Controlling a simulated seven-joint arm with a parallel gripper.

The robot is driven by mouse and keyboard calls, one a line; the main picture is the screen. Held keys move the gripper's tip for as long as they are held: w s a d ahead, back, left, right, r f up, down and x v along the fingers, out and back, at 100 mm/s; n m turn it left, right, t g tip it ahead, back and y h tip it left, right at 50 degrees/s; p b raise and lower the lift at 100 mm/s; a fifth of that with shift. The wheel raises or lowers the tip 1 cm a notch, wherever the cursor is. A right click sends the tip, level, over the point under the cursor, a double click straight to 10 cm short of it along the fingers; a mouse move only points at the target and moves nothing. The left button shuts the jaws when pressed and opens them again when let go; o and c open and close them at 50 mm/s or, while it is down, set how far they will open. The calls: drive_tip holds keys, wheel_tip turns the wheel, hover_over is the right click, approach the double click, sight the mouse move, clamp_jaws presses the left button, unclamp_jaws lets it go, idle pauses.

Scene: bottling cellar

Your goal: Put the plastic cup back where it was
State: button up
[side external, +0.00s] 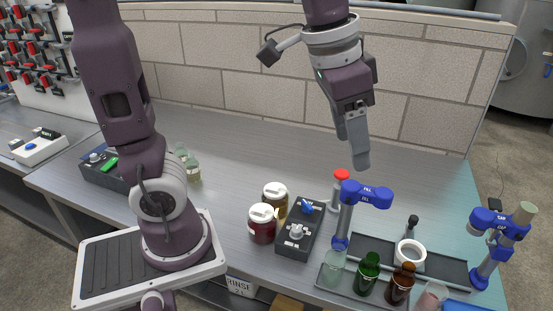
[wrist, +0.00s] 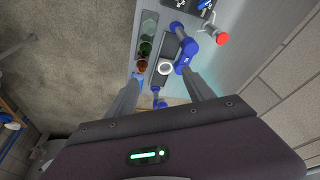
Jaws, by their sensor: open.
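A pinkish, translucent vessel (side external: 431,297), which looks like the plastic cup, is at the bottom right of the side view, right of the brown bottle (side external: 400,284). Its lower part is cut off by the frame edge. I cannot clearly make it out in the wrist view, where one finger covers that area. My gripper (side external: 360,163) hangs high above the bench, pointing down, apart from everything. In the wrist view my gripper (wrist: 163,80) has its two fingers spread with nothing held between them.
A clear bottle (side external: 333,270) and a green bottle (side external: 368,273) stand in line with the brown one. Blue-headed posts (side external: 366,194) and (side external: 497,224) rise nearby. A white ring (side external: 410,254) sits on a dark plate. Two jars (side external: 262,223) and a grey control box (side external: 300,232) stand left.

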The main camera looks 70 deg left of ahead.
drive_tip(key=s+a+f+n+t, duration=0.1)
drive_tip(key=s+a, duration=0.1)
drive_tip(key=s, duration=0.4)
drive_tip(key=s+a+f+n+t, duration=0.1)
drive_tip(key=s+a+f+n, duration=0.1)
drive_tip(key=s, duration=0.5)
drive_tip(key=shift+s+a+f+y, duration=0.2)
drive_tip(key=shift+s+a+y, duration=0.05)
drive_tip(key=shift+y, duration=0.05)
